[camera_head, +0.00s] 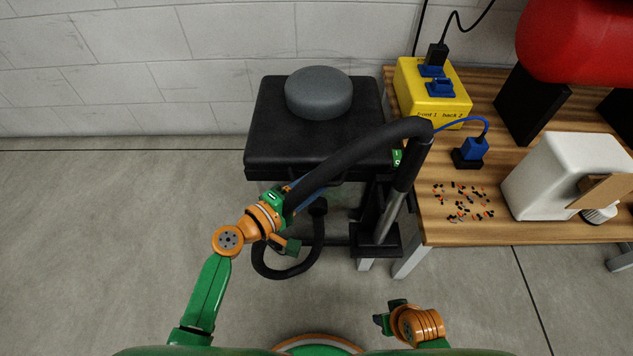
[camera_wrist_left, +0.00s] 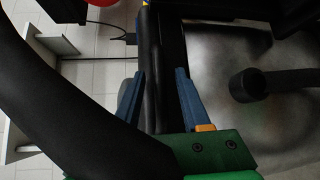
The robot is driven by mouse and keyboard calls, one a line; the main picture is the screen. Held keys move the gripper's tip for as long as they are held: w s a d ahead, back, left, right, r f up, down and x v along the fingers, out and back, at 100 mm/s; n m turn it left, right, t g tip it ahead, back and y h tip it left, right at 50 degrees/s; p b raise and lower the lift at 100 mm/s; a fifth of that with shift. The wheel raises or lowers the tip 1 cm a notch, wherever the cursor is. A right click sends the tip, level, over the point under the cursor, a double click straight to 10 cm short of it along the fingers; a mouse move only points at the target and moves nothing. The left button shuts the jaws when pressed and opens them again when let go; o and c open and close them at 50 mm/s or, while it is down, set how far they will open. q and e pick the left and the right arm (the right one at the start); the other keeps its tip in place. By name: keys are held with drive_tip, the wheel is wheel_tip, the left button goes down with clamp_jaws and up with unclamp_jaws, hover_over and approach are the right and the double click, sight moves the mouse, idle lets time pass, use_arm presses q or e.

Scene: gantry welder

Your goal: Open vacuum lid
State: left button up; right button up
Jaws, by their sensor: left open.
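The vacuum is a black box with a flat black lid (camera_head: 268,142) on a stand against the wall, and the lid looks shut. A grey round dome (camera_head: 318,92) sits on top. A thick black hose (camera_head: 350,155) arches from an upright post down past my left gripper (camera_head: 300,198), which is below the box's front edge and partly hidden by the hose. In the left wrist view my left gripper's blue fingers (camera_wrist_left: 162,100) are apart, with a dark bar visible between them; I cannot tell whether they touch it. My right gripper (camera_head: 385,318) is low at the front, away from the vacuum; its fingers are unclear.
A wooden table (camera_head: 460,228) on the right holds a yellow box (camera_head: 432,90), a blue plug (camera_head: 474,149), small scattered parts and a white container (camera_head: 560,175). A loose hose end (camera_wrist_left: 248,86) shows in the wrist view. The floor at left is clear.

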use_arm(q)
clamp_jaws()
idle(1.3)
